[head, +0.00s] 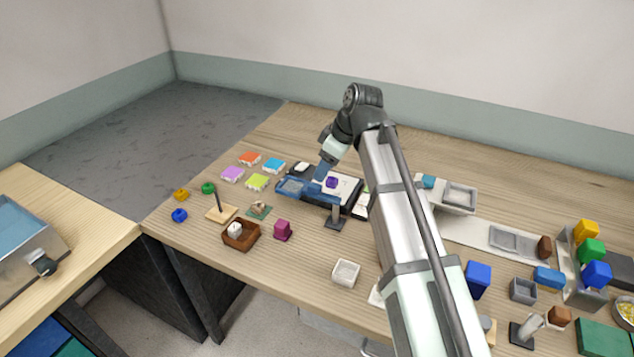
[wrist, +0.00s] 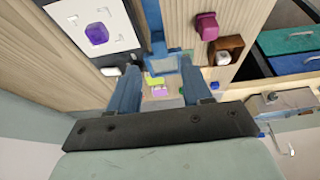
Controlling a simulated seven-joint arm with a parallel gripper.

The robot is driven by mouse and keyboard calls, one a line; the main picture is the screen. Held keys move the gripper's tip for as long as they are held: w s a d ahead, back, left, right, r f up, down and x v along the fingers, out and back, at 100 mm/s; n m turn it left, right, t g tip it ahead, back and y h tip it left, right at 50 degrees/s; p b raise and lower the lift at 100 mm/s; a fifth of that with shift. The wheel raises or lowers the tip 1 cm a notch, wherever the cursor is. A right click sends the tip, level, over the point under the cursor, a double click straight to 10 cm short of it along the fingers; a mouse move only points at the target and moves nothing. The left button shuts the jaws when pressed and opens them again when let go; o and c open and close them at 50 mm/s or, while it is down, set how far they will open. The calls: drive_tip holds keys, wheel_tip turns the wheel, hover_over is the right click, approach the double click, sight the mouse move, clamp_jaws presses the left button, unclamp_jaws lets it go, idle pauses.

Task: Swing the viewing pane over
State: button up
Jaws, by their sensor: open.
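The viewing pane (head: 292,187) is a blue-framed, see-through square. In the head view it lies to the left of a dark-edged white board (head: 345,186) with a purple block (head: 331,182) on it. In the wrist view the pane (wrist: 164,64) shows just beyond the fingertips, with a blue bar running up from it. My gripper (head: 322,174) has blue fingers and is above the right side of the pane. In the wrist view my gripper (wrist: 163,80) is open, with nothing between its fingers. I cannot tell whether a finger touches the frame.
Coloured tiles (head: 257,182) lie left of the pane. A peg stand (head: 220,210), a brown box (head: 241,236) and a magenta block (head: 283,230) are in front. A dark stand (head: 336,218) is close by the board. Blocks and trays crowd the table's right side.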

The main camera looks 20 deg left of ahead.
sight(315, 185)
drive_tip(key=shift+x, duration=3.3)
clamp_jaws()
